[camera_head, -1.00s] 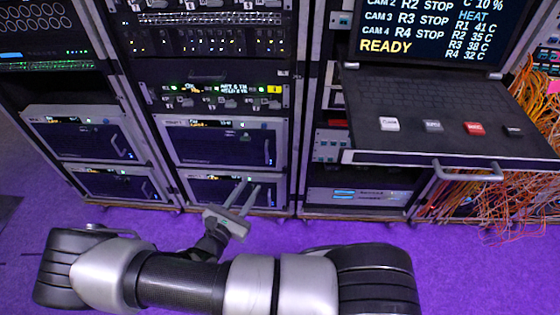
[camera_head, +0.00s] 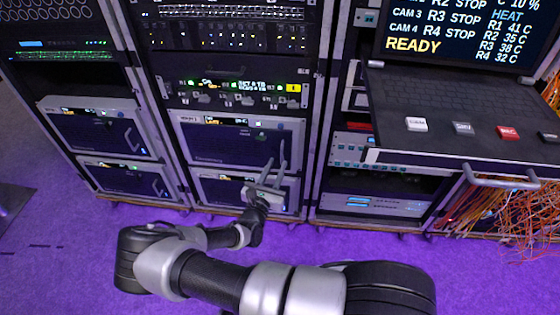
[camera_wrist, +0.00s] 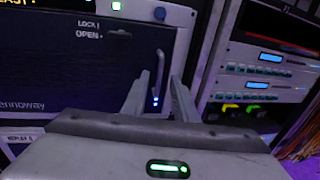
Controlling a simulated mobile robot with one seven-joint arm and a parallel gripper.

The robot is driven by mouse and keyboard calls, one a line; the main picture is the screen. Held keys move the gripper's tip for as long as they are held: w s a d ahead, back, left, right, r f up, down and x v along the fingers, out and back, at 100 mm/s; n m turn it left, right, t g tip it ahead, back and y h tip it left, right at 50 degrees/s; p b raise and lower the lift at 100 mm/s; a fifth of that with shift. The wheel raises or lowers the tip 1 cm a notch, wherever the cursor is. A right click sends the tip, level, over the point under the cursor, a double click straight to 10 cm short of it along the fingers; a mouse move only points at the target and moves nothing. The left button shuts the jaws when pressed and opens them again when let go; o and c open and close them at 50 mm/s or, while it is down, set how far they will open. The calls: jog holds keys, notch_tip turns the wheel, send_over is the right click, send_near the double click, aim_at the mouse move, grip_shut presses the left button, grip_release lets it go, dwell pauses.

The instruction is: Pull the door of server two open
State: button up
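A server front with a dark door (camera_head: 228,147) is in the middle rack, with another like it (camera_head: 225,192) below. I cannot read for sure which one is server two. In the wrist view a dark door (camera_wrist: 85,65) with "LOCK" and "OPEN" marks fills the left side; its upright bar handle (camera_wrist: 159,75) is near the door's right edge and looks shut flush with the frame. My gripper (camera_head: 282,150) is open in front of the middle rack. In the wrist view the handle shows between its two fingers (camera_wrist: 157,95); I see no contact.
Two similar units (camera_head: 100,130) stand in the left rack. A laptop-like console (camera_head: 470,120) on a pulled-out shelf with a front bar (camera_head: 500,181) juts out at the right. Orange cables (camera_head: 500,215) hang below it. The purple floor (camera_head: 60,240) before the left rack is clear.

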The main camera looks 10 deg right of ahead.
jog(key=shift+b+x, duration=0.35)
jog(key=shift+x, duration=1.8)
jog(key=shift+c, duration=0.6)
grip_shut()
